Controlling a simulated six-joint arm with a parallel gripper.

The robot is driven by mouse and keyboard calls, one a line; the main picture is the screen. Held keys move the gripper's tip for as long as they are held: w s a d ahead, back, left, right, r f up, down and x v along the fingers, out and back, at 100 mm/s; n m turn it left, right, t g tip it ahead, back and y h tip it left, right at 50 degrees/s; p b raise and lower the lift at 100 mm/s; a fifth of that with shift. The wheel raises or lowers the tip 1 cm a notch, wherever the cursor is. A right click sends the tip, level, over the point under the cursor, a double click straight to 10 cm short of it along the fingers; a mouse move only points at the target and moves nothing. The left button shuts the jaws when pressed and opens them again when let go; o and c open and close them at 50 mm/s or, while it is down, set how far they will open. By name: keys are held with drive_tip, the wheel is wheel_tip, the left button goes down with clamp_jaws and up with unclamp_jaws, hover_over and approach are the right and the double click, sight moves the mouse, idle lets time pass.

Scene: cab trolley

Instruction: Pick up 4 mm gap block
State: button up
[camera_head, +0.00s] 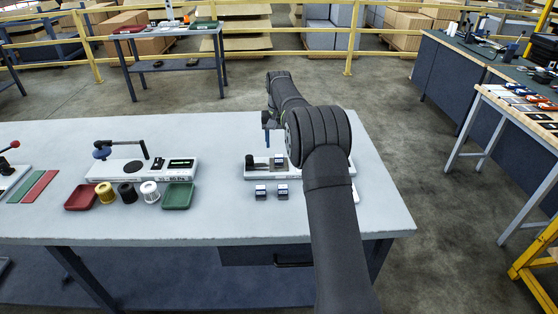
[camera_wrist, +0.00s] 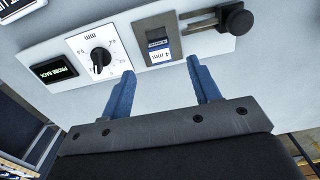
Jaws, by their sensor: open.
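The 4 mm gap block (camera_wrist: 159,48), with a blue and white face marked "4 mm", sits in a dark holder (camera_wrist: 155,25) on a pale fixture panel in the wrist view. In the head view the fixture (camera_head: 257,172) lies on the table below my gripper (camera_head: 268,140). In the wrist view my gripper (camera_wrist: 161,68) is open, its two blue fingers apart. The block shows between and beyond the fingertips, and nothing is held. I cannot tell the exact gap between fingers and block.
The panel has a dial (camera_wrist: 100,56), a display (camera_wrist: 53,70) and a black knob (camera_wrist: 238,20) beside the holder. Two small blocks (camera_head: 261,191) (camera_head: 282,191) stand in front of the fixture. A green tray (camera_head: 178,196) is left; bare table lies between.

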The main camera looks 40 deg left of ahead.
sight(279, 156)
drive_tip(key=shift+w+a+f, duration=0.1)
drive_tip(key=shift+w+f, duration=0.05)
drive_tip(key=shift+f, duration=3.3)
drive_tip(key=c, duration=1.2)
drive_tip(key=shift+r, duration=0.1)
